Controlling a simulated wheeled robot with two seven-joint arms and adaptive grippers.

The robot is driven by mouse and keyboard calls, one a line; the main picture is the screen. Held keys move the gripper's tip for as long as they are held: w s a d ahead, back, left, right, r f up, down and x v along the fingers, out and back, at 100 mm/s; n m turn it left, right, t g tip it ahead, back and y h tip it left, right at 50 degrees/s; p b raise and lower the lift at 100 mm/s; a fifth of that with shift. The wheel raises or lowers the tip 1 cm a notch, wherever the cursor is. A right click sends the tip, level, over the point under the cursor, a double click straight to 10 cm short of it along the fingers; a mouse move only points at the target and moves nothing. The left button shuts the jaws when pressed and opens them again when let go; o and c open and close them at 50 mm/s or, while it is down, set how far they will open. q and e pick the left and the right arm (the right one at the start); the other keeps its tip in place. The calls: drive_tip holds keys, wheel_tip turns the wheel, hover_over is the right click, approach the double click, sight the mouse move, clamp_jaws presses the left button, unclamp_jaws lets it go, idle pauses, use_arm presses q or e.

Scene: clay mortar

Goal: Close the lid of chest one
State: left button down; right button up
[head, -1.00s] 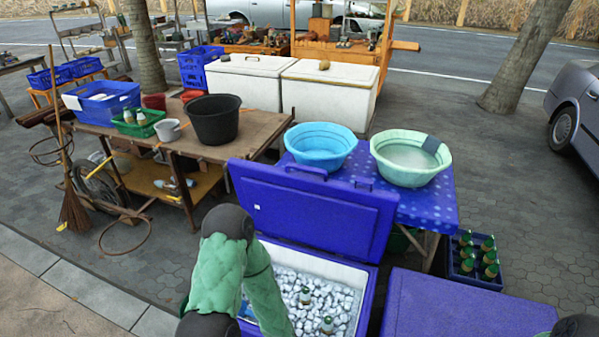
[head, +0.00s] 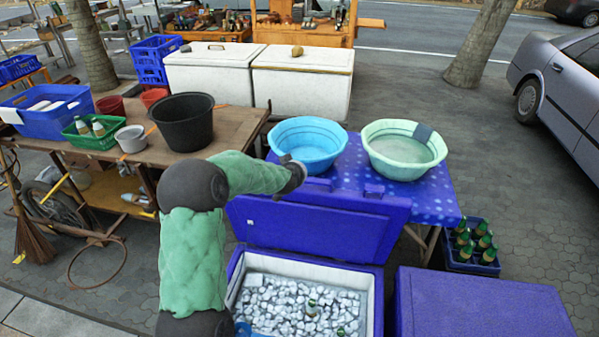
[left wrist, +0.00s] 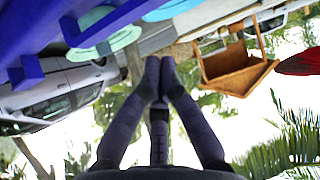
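The open chest (head: 237,300) is a blue cooler with white inner walls, full of ice with bottle tops showing. Its blue lid (head: 320,232) stands raised at the back, leaning away from the opening. A second blue chest (head: 480,305) on the right has its lid down. No label shows which is chest one. My left arm reaches up and right, ending above the raised lid's left part, near the blue basin. In the left wrist view the dark fingers of my left gripper (left wrist: 159,62) meet at the tips, with nothing visible between them. The lid is blue at upper left there (left wrist: 50,25). My right gripper is out of view.
A light blue basin (head: 308,140) and a pale green basin (head: 405,150) stand on a blue-clothed table (head: 435,205) behind the lid. A bottle crate (head: 472,248) is at the right. A wooden table (head: 190,150) with a black bucket (head: 184,120) stands left.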

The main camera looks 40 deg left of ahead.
use_arm(q)
drive_tip(key=b+x, duration=0.1)
drive_tip(key=x, duration=0.3)
drive_tip(key=a+b+x, duration=0.1)
drive_tip(key=x, duration=0.4)
drive_tip(key=shift+a+r, duration=0.15)
drive_tip(key=shift+s+d+f+b, duration=0.2)
drive_tip(key=shift+s+d+b, duration=0.25)
drive_tip(key=shift+s, duration=0.2)
drive_tip(key=shift+s+d+f+b, duration=0.2)
drive_tip(key=shift+s+d+b, duration=0.15)
drive_tip(key=shift+s+b, duration=0.25)
